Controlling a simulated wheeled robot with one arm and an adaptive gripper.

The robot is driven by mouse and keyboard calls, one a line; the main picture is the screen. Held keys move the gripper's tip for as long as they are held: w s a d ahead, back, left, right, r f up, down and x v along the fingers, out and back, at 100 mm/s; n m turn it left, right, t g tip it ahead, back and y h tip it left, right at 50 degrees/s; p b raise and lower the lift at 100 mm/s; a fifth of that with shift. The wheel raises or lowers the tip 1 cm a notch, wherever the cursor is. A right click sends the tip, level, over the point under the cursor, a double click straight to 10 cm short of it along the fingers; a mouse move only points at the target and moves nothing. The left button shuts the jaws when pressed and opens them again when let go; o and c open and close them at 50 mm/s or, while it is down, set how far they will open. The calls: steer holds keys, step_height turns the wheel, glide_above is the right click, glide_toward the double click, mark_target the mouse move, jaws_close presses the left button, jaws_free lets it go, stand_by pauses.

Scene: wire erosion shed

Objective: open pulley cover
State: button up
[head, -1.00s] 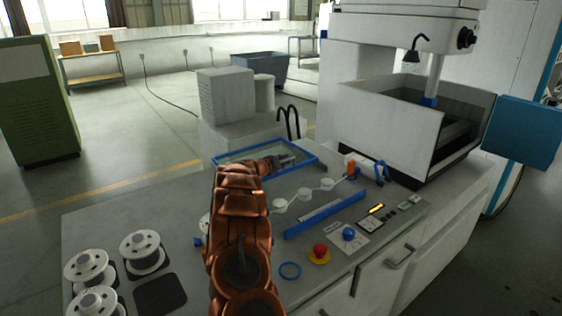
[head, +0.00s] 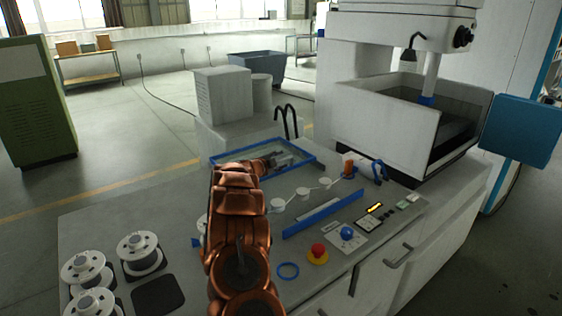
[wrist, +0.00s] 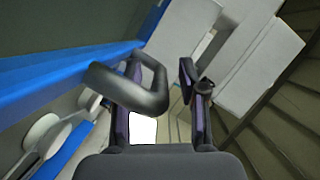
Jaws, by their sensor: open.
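The pulley cover (head: 236,156) is a clear pane in a blue frame, at the back of the bench beyond the row of white pulleys (head: 303,193). I cannot tell its exact tilt. In the wrist view its blue edge (wrist: 60,85) runs along the upper left, with a dark looped handle (wrist: 148,99) near it. My gripper (head: 285,160) is at the frame's right part. In the wrist view my gripper (wrist: 162,75) is open, its left finger at the loop and its right finger apart from it. Whether the finger touches the loop is unclear.
A blue rail (head: 325,213), a red stop button (head: 318,251) and a blue knob (head: 347,232) are on the bench front. Wire spools (head: 140,250) stand at left. A white machine tank (head: 385,130) stands at right, a white box (head: 222,95) behind the cover.

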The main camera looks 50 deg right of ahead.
steer(key=v, duration=1.1)
steer(key=shift+a, duration=0.25)
steer(key=shift+r, duration=0.1)
